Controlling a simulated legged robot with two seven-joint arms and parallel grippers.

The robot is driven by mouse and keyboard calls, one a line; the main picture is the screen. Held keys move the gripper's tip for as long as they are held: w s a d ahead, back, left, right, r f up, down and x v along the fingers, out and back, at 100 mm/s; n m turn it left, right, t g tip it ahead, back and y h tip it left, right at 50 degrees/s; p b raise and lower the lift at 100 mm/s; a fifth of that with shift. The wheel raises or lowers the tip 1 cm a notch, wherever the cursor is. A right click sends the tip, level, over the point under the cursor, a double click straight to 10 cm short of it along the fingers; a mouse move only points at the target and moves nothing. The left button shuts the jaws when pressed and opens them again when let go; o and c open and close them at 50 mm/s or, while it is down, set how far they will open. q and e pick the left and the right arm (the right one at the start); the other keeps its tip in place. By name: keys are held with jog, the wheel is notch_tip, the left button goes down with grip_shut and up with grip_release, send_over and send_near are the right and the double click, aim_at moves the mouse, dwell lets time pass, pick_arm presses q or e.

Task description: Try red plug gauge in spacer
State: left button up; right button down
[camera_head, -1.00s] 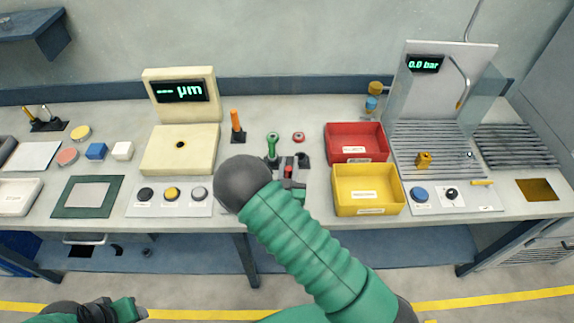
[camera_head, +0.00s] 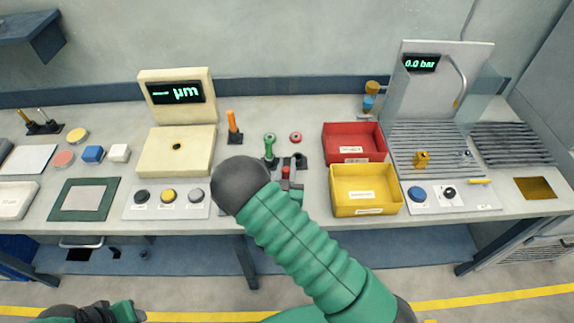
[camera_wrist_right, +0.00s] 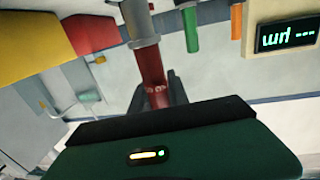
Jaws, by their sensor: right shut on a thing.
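My right gripper (camera_head: 287,175) is over the middle of the bench, partly behind my own arm in the head view. In the right wrist view its dark jaws (camera_wrist_right: 156,96) are shut on the red plug gauge (camera_wrist_right: 151,66), with a grey collar on the side towards the bench. The red of the gauge (camera_head: 286,169) shows small in the head view. A green plug gauge (camera_head: 269,147) stands close by, with a red-rimmed ring (camera_head: 296,138) beside it. I cannot tell which thing is the spacer. My left gripper (camera_head: 105,312) is at the lower left, its jaws unclear.
A red bin (camera_head: 355,157) and a yellow bin (camera_head: 366,209) stand right of the gripper. A cream gauge stand with a µm display (camera_head: 176,92) is on the left, with an orange-handled tool (camera_head: 233,127) beside it. Three buttons are on a plate (camera_head: 150,211) at the front.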

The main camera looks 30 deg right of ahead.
jog(key=shift+a, duration=0.1)
jog(key=shift+f, duration=0.25)
jog(key=shift+r, duration=0.1)
dwell(1.0)
jog(key=shift+r+p, duration=1.65)
jog(key=shift+r, duration=0.8)
